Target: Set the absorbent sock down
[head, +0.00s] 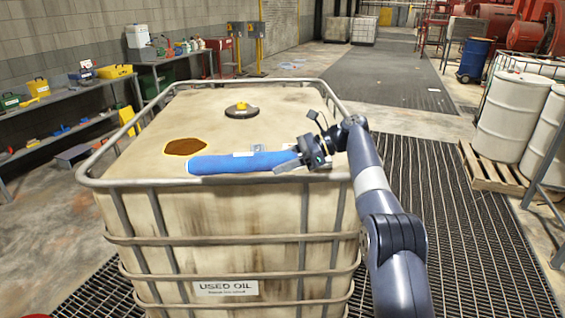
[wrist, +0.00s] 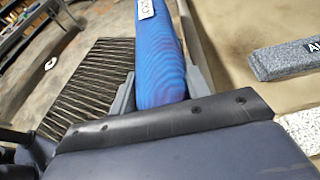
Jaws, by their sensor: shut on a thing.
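The absorbent sock (head: 232,162) is a long blue roll with a white label, held over the near part of the used oil tote's top. It also fills the upper middle of the wrist view (wrist: 160,55). My gripper (head: 304,157) is shut on its right end. The sock's left end lies just below a brown oil patch (head: 185,147) on the tote top. I cannot tell whether the sock touches the top. The tote (head: 225,235) is a stained, cream tank in a metal cage, labelled USED OIL.
A grey lettered block (wrist: 285,60) lies near my gripper. The tote's cage rail (head: 130,184) runs around the top edge. Drums (head: 511,116) stand on a pallet at right. Shelves (head: 62,92) line the left wall.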

